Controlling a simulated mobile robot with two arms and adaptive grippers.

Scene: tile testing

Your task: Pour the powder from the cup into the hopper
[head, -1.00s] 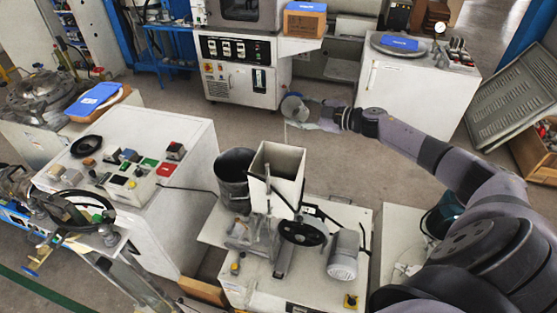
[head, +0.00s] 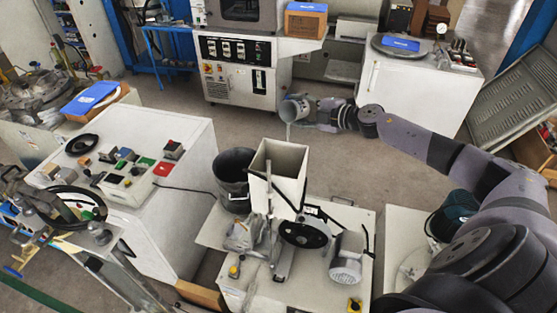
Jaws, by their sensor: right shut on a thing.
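The hopper (head: 279,175) is a pale, square, open-topped funnel on the machine in the middle of the head view. My right gripper (head: 318,113) is shut on the grey cup (head: 294,108), above and behind the hopper in the picture. The cup is tilted over to the left, its round mouth partly facing the camera. A thin pale streak hangs below its lip towards the hopper's top edge; it looks like powder, but I cannot tell where it lands. The inside bottom of the hopper is hidden. My left gripper is not in view.
A black bucket (head: 231,172) stands just left of the hopper. A black pulley wheel (head: 303,232) and a motor (head: 346,258) sit in front of it. A white control cabinet (head: 190,190) stands to the left. Grey floor is open behind the machine.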

